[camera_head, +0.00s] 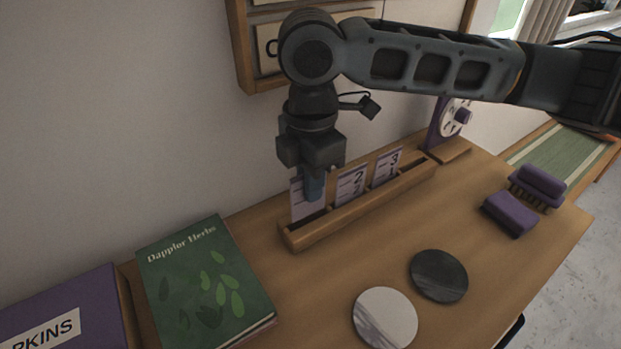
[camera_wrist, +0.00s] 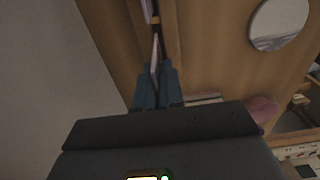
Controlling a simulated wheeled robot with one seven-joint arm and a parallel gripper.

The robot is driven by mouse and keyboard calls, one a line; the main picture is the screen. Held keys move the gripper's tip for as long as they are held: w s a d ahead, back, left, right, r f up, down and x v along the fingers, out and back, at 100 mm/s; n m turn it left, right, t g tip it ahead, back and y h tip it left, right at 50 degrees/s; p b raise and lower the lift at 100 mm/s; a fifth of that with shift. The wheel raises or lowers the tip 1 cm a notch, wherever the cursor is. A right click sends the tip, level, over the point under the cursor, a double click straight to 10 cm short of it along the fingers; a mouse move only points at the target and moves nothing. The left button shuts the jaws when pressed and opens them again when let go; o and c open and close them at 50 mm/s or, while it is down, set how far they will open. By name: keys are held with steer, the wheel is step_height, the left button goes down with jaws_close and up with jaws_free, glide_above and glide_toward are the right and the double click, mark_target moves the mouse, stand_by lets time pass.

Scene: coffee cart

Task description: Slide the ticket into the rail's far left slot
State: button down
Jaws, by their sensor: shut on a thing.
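The wooden rail (camera_head: 365,207) lies along the back of the counter. My gripper (camera_head: 313,187) points down over its left end and is shut on a pale ticket (camera_head: 298,203). The ticket stands upright, its lower edge at the rail's far left end; I cannot tell how deep it sits in the slot. Two other tickets, one marked 2 (camera_head: 351,187) and one marked 3 (camera_head: 387,168), stand in the rail to the right. In the wrist view, my blue fingertips (camera_wrist: 157,83) pinch the held ticket's thin edge (camera_wrist: 154,52).
A green book (camera_head: 205,285) and a purple box (camera_head: 65,310) lie left of the rail. A pale disc (camera_head: 385,318) and a dark disc (camera_head: 438,276) lie in front. Purple brushes (camera_head: 510,214) are at right. A purple dial stand (camera_head: 450,125) stands beyond the rail's right end.

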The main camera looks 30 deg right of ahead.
steer(key=shift+f, duration=0.3)
stand_by(0.4)
steer(key=shift+f, duration=0.35)
steer(key=shift+f+b, duration=0.3)
steer(key=shift+b, duration=0.05)
steer(key=shift+f, duration=0.35)
steer(key=shift+f+b, duration=0.3)
stand_by(0.5)
steer(key=c, duration=1.2)
jaws_free()
steer(key=shift+r, duration=0.1)
